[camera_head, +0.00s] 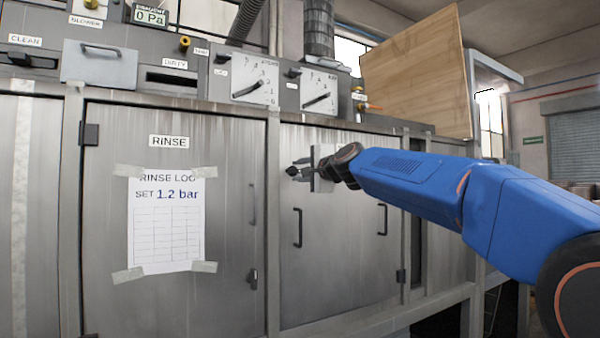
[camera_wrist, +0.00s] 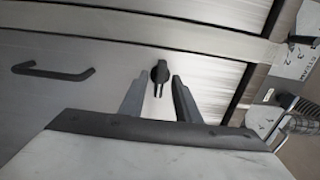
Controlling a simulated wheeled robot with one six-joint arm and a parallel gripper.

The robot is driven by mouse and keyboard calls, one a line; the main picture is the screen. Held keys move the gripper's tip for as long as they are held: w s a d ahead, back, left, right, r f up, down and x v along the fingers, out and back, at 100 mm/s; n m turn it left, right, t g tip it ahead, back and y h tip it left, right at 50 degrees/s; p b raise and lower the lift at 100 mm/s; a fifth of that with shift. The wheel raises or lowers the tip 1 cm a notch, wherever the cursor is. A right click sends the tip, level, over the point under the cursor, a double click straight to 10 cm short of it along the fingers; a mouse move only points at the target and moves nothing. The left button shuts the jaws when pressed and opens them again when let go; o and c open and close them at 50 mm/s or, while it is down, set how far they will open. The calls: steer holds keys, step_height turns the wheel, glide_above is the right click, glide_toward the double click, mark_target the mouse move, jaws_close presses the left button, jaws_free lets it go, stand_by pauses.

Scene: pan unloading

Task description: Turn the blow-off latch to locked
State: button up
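A small dark latch (camera_wrist: 160,72) sits on the metal door to the right of the RINSE door, near the door's edge. In the head view it is a dark knob (camera_head: 291,171) at my fingertips. In the wrist view its narrow part points toward my gripper's base. My gripper (camera_wrist: 157,81) is open, with one finger on either side of the latch's line and visible gaps to both. It also shows in the head view (camera_head: 301,169). I cannot tell whether the fingertips reach past the latch. No name label for this latch is readable.
A door handle (camera_head: 298,228) is below the latch. The RINSE door (camera_head: 230,240) with a taped log sheet (camera_head: 166,222) and another dark latch (camera_head: 253,278) is to the left. A wooden board (camera_head: 415,70) is at upper right.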

steer(key=shift+c, duration=0.3)
jaws_close()
steer(key=shift+n, duration=0.4)
steer(key=n, duration=1.1)
steer(key=shift+n, duration=0.4)
steer(key=n, duration=0.5)
steer(key=shift+n, duration=0.3)
